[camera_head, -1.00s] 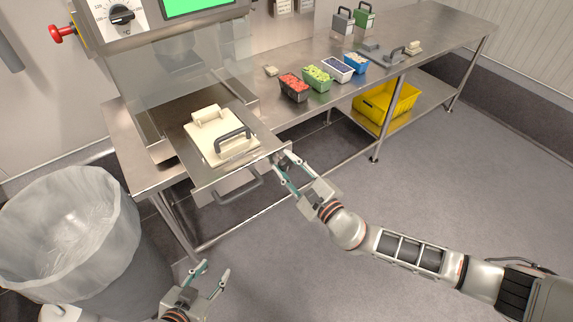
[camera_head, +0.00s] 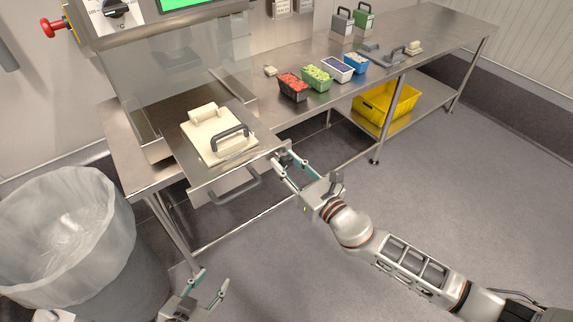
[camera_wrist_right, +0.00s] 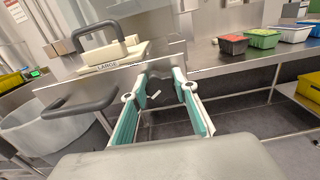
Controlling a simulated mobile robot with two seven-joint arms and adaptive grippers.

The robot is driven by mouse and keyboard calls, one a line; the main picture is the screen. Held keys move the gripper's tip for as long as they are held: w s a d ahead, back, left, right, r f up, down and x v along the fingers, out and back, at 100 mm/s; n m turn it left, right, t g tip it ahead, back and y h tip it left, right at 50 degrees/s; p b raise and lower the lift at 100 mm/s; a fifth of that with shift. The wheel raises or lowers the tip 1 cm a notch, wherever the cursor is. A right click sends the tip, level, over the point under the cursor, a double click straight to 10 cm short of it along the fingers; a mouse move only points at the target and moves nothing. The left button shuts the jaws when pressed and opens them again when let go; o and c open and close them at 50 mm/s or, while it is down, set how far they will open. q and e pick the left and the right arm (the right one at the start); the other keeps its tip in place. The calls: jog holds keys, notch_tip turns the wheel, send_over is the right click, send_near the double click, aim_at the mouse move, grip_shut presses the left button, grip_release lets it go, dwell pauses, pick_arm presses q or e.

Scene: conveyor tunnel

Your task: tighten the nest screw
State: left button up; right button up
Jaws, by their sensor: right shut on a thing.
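The nest screw shows as a dark knob (camera_wrist_right: 158,70) at the right front corner of the pulled-out steel drawer (camera_head: 262,158). My right gripper (camera_head: 289,163) is shut on this knob, its fingers on either side of it; the right wrist view shows the fingertips (camera_wrist_right: 156,82) there too. The fingers partly hide the screw. A cream nest plate (camera_head: 205,140) marked LARGE, with a dark handle (camera_head: 230,138), sits on the drawer. My left gripper (camera_head: 206,290) is open and empty, low in the head view near the bin.
A grey drawer handle (camera_head: 228,190) hangs on the drawer front. A lined bin (camera_head: 65,230) stands at the left. Red (camera_head: 293,86), green (camera_head: 317,77), blue-grey (camera_head: 337,67) and blue (camera_head: 356,62) tubs stand on the steel table. The floor at the right is clear.

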jog(key=m, duration=0.5)
jog(key=shift+m, duration=0.3)
jog(key=m, duration=0.2)
jog(key=shift+w+d+m, duration=0.1)
jog(key=shift+d+m, duration=0.05)
jog(key=shift+m, duration=0.25)
jog(key=m, duration=0.3)
jog(key=shift+m+p, duration=0.3)
jog(key=shift+p, duration=0.1)
jog(key=m+p, duration=0.1)
jog(key=m, duration=0.3)
jog(key=shift+f+m+p, duration=0.1)
jog(key=shift+m+p, duration=0.2)
jog(key=m+p, duration=0.3)
jog(key=m, duration=0.3)
jog(key=shift+f, duration=0.15)
jog(key=shift+m, duration=0.3)
jog(key=shift+m+p, duration=0.5)
jog(key=shift+m, duration=0.2)
jog(key=shift+f, duration=0.1)
pick_arm(q)
jog(key=r, duration=0.1)
jog(key=a+r, duration=0.1)
jog(key=r, duration=0.2)
jog(key=shift+s+a+r, duration=0.3)
jog(key=shift+a, duration=0.05)
pick_arm(e)
jog(key=shift+m, duration=0.3)
pick_arm(q)
jog(key=shift+d, duration=0.1)
